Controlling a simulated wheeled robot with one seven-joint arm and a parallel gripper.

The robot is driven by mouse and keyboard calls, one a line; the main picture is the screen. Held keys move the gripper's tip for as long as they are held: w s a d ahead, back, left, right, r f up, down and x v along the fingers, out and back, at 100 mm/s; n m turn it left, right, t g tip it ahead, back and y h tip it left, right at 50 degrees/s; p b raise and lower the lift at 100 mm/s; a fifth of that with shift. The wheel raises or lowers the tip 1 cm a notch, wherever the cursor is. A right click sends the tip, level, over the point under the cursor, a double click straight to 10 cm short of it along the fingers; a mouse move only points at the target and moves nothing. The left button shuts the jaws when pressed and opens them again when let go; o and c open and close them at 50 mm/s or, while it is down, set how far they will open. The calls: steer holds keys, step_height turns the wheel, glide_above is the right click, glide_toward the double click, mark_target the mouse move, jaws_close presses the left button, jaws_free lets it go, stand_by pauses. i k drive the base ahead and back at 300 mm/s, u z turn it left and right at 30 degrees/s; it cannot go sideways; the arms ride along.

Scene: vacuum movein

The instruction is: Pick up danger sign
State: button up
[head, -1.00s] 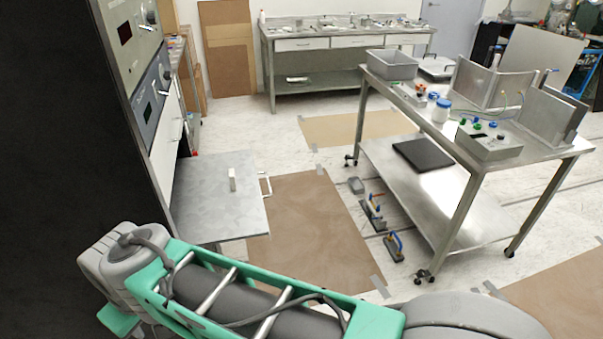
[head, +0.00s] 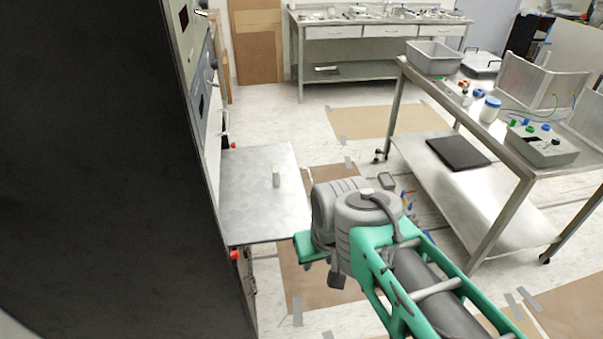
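I cannot make out a danger sign in the head view. A small white upright block (head: 276,176) stands on a grey metal shelf (head: 245,200) that juts out from the cabinet on the left; I cannot tell what the block is. My green and grey arm reaches up from the bottom right, its grey joint beside the shelf's right edge. My gripper's fingers do not show.
A tall dark cabinet side (head: 90,170) fills the left. A wheeled steel cart (head: 470,205) with a grey bin (head: 434,58) and jars stands at right. A steel workbench (head: 375,32) is at the back. Brown sheets (head: 385,120) lie on the floor between.

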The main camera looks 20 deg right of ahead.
mark_target(274, 167)
steer(key=u, duration=3.95)
steer(key=k, duration=1.05)
steer(key=z, duration=1.45)
steer(key=i, duration=0.5)
